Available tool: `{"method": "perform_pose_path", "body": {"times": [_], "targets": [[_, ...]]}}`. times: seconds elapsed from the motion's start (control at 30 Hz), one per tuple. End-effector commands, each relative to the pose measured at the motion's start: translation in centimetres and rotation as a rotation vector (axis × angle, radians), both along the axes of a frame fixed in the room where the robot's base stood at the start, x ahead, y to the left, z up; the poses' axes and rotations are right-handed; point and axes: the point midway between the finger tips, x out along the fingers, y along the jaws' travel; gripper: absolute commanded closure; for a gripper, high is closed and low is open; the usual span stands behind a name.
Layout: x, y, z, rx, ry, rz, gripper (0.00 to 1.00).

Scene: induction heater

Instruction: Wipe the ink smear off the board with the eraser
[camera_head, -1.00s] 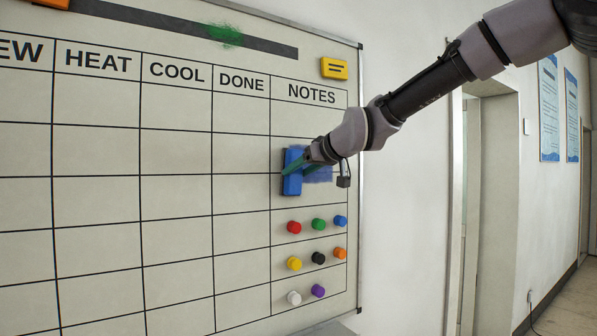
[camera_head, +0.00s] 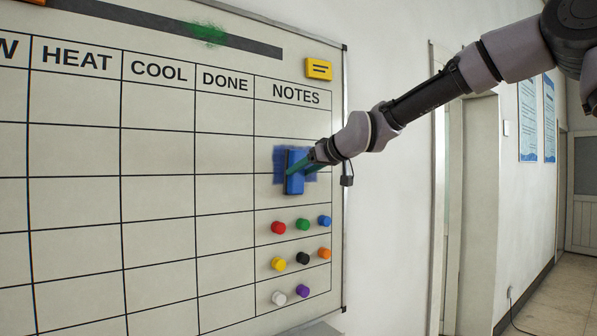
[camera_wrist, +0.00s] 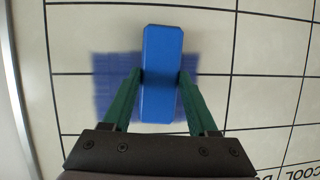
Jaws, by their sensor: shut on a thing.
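The whiteboard (camera_head: 160,155) has a ruled grid with headed columns. A blue ink smear (camera_head: 279,166) lies in the NOTES column; it shows on both sides of the eraser in the wrist view (camera_wrist: 112,88). My gripper (camera_head: 302,170) is shut on the blue eraser (camera_head: 294,183). In the wrist view the green fingers (camera_wrist: 160,90) grip the long sides of the upright eraser (camera_wrist: 160,50). The eraser is over the middle of the smear and hides part of it. I cannot tell whether it touches the board.
Several coloured round magnets (camera_head: 303,224) sit below the smear. A yellow magnet label (camera_head: 319,69) is at the top right, and a green smudge (camera_head: 208,33) crosses the dark top bar. A doorway (camera_head: 470,220) is to the right.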

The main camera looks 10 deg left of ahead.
Motion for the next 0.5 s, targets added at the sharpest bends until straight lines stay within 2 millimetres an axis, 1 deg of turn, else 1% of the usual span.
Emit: {"method": "perform_pose_path", "body": {"times": [0.3, 0.5], "targets": [[1.9, -1.8, 0.1, 0.003, 0.001, -0.004, 0.85], [2.5, -2.3, 0.1, 0.002, -0.001, -0.001, 0.85]]}}
